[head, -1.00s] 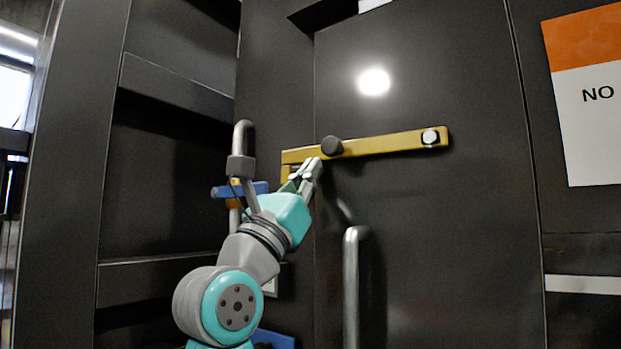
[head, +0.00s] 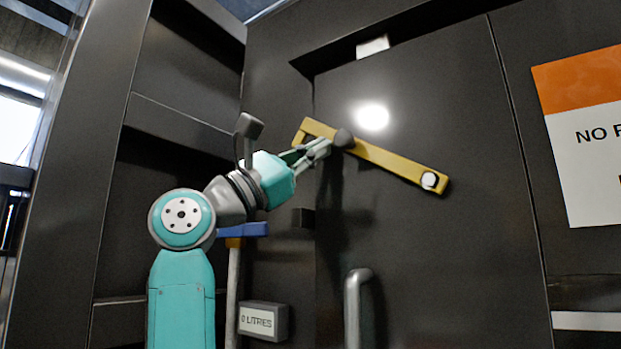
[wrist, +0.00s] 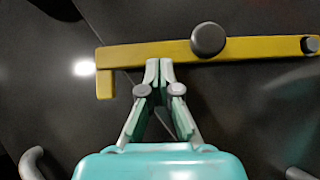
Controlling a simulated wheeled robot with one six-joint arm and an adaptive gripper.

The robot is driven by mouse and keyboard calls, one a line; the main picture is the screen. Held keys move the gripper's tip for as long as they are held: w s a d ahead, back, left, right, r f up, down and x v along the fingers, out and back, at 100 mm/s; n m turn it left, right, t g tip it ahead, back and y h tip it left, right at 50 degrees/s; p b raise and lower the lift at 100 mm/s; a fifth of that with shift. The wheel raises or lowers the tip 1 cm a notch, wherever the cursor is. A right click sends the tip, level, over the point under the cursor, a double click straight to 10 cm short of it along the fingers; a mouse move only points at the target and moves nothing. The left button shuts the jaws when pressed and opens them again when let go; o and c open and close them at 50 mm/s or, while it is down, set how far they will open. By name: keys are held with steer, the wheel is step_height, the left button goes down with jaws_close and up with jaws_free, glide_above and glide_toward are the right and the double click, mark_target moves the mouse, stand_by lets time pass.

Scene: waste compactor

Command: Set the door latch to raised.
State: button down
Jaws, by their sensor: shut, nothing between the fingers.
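The door latch is a yellow bar (head: 385,160) on the dark door, with a dark round knob (head: 343,139) on it and a pale pivot bolt (head: 430,180) at its right end. The bar is tilted, with its hooked left end higher than the bolt. My gripper (head: 326,146) is shut and empty, its fingertips at the bar's lower edge just left of the knob. In the wrist view the shut fingertips (wrist: 159,63) meet the lower edge of the bar (wrist: 145,54), left of the knob (wrist: 208,39). A small dark block (head: 303,217) sits below the bar's left end.
A vertical metal handle (head: 356,305) stands out from the door below the latch. A box reading "0 LITRES" (head: 263,321) and a blue part on a pole (head: 242,230) are lower left. An orange and white sign (head: 585,130) is at right.

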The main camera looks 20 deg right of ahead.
steer(key=r+m+g, duration=0.1)
steer(key=s+d+r+m+g, duration=0.1)
steer(key=r+m, duration=0.1)
steer(key=shift+s+g+y, duration=0.15)
steer(key=shift+g+y, duration=0.15)
steer(key=shift+y, duration=0.1)
steer(key=shift+s+d+r, duration=0.35)
steer(key=shift+s+r, duration=0.1)
steer(key=shift+r, duration=0.25)
